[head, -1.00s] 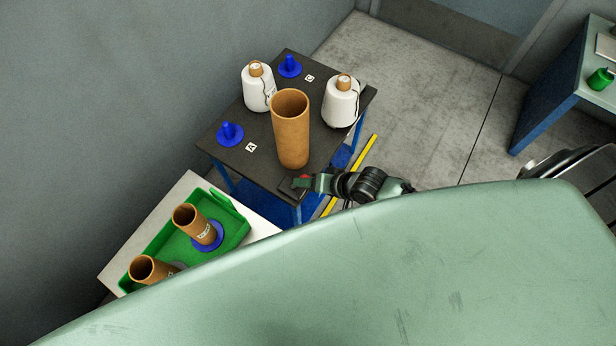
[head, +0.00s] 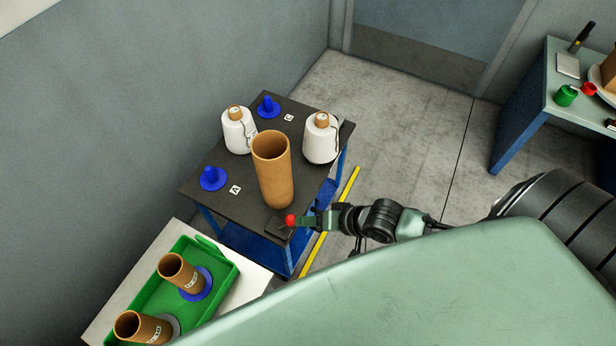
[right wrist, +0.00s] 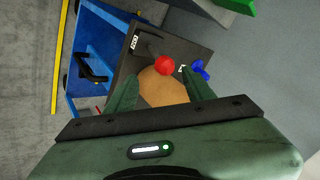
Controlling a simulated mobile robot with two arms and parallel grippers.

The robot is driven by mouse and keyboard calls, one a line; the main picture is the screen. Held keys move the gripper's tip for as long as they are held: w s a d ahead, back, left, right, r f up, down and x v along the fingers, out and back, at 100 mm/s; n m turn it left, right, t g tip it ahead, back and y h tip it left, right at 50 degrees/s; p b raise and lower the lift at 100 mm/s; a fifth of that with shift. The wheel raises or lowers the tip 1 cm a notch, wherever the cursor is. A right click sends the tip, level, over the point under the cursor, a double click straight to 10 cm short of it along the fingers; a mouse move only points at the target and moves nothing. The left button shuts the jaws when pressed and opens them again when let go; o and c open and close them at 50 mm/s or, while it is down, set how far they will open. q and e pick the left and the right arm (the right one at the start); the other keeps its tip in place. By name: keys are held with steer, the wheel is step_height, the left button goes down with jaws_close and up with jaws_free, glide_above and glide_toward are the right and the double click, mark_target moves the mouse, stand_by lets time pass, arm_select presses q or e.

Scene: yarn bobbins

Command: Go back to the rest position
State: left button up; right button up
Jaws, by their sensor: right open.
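My right gripper (head: 303,220) is at the near right corner of the dark-topped cart (head: 225,200). In the right wrist view, its two green fingers (right wrist: 162,84) are apart with no object clamped between them. A round red knob (head: 291,220) shows just past the fingertips, and also in the right wrist view (right wrist: 164,64). I cannot tell whether the fingers touch it. A tall brown tube (head: 273,172) stands on the cart close by; in the right wrist view, its brown shape (right wrist: 162,88) shows behind the fingers. My left gripper is not in view.
Two white yarn bobbins (head: 239,130) (head: 320,138) and two blue pegs (head: 268,107) (head: 212,179) are on the cart. A green tray (head: 215,247) with two brown tubes (head: 181,272) (head: 143,328) is at lower left. Another table (head: 525,120) stands at right; grey floor (head: 420,130) lies between.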

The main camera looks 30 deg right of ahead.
stand_by(0.4)
steer(key=s+d+f+n+g+h+b, duration=0.1)
steer(key=s+d+f, duration=0.2)
steer(key=f, duration=0.5)
steer(key=s+d+f+n+h+b, duration=0.1)
steer(key=s+d+f+h, duration=0.15)
steer(key=f, duration=0.55)
steer(key=s+d+f+n+g+h, duration=0.1)
steer(key=s+d+f, duration=0.3)
steer(key=f, duration=0.4)
steer(key=s+a+f+n+g, duration=0.2)
steer(key=s+f, duration=0.4)
steer(key=s, duration=0.4)
steer(key=s+a+f+n+g+b, duration=0.1)
steer(key=s+a+f, duration=0.3)
steer(key=s, duration=0.5)
steer(key=shift+s+f+n+g+b, duration=0.3)
steer(key=shift+s+f+n+g, duration=0.1)
steer(key=shift+f+n+g, duration=0.35)
